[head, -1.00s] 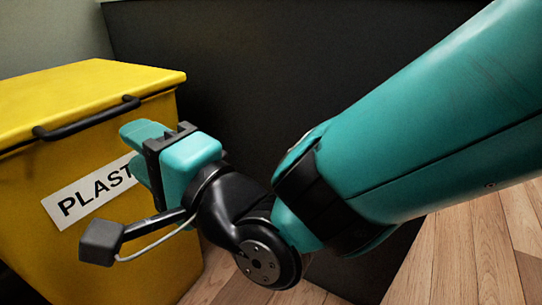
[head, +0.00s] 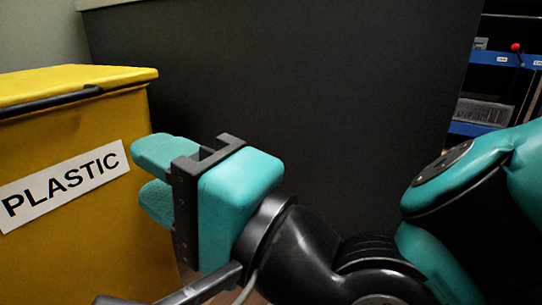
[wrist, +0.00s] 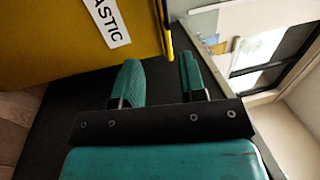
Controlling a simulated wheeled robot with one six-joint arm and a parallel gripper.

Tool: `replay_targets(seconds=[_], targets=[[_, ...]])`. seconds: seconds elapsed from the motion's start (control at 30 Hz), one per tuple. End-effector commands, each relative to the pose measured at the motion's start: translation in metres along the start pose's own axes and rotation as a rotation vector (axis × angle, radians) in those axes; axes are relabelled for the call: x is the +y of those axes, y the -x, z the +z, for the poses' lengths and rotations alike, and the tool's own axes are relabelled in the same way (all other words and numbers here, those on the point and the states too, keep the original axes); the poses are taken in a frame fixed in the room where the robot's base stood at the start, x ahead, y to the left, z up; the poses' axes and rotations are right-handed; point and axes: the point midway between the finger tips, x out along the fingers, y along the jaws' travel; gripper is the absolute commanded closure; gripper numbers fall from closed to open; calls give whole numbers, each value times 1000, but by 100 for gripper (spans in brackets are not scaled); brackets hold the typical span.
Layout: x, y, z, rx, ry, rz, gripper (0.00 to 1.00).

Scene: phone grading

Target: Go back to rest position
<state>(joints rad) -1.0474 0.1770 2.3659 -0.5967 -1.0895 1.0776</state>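My gripper (head: 153,178) is teal with a black bracket and points left in the head view, toward a yellow bin. In the wrist view its two fingers (wrist: 160,80) stand apart with a gap between them and nothing in it. The gripper is open and empty. My arm reaches in from the right of the head view, with its wrist low in the middle.
The yellow bin (head: 80,235), labelled PLASTIC (head: 65,185), stands at the left with its lid down. A black panel (head: 330,90) fills the background. Blue shelving (head: 497,60) with stored items is at the far right. A window (wrist: 262,58) shows in the wrist view.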

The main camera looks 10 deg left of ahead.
Motion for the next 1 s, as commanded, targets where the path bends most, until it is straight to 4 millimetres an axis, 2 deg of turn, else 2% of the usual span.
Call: replay_targets(seconds=[0.13, 0.23, 0.37, 0.5, 0.67, 0.9, 0.97, 1.0], targets=[[-18, 2, -11, 2, 60, 57, 62], [-42, 9, -31, -4, 176, 174, 62], [-77, 34, -62, -45, 365, 402, 62], [-110, 78, -89, -135, 532, 664, 62], [-152, 140, -106, -293, 645, 940, 62], [-218, 230, -99, -577, 662, 1225, 62], [-237, 250, -92, -653, 644, 1273, 62], [-248, 248, -91, -668, 644, 1274, 62]])
